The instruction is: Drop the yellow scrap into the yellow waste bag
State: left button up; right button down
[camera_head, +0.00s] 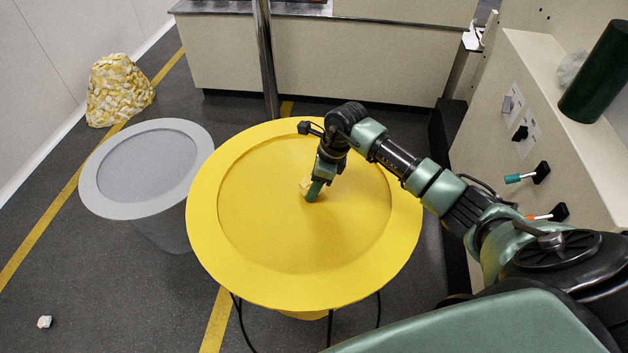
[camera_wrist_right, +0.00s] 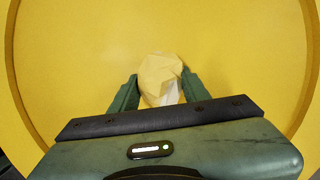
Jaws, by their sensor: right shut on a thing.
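The yellow scrap (camera_wrist_right: 160,78) is a small pale-yellow faceted lump. My right gripper (camera_wrist_right: 158,88) is shut on it, with one green finger on each side. In the head view, the right gripper (camera_head: 311,191) points down inside the outline of the yellow waste bag, and a bit of the scrap (camera_head: 305,186) shows beside the fingers. The yellow waste bag (camera_head: 222,262) is a wide round yellow holder with a broad flat rim and a recessed middle, on thin dark legs. I cannot tell how far the scrap is above the recessed surface. My left gripper is not in view.
A grey round bin (camera_head: 97,199) stands left of the yellow bag. A pile of yellow and white scraps (camera_head: 117,90) lies by the wall. A white scrap (camera_head: 44,322) is on the floor at lower left. A metal post (camera_head: 266,60) rises behind the bag; a panel with handles (camera_head: 545,130) is at right.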

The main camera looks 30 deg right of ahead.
jog(key=shift+s+f, duration=0.1)
jog(key=c, duration=0.9)
grip_release()
jog(key=shift+c, duration=0.2)
jog(key=o, duration=0.3)
jog(key=shift+d+r, duration=0.15)
jog(key=shift+r, duration=0.35)
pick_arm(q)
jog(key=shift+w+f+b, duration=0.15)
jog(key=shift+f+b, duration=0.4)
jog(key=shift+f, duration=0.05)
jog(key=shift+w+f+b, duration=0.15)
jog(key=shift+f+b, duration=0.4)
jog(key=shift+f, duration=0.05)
pick_arm(e)
jog(key=v, duration=0.6)
jog(key=shift+s+r, duration=0.2)
jog(key=shift+r, duration=0.2)
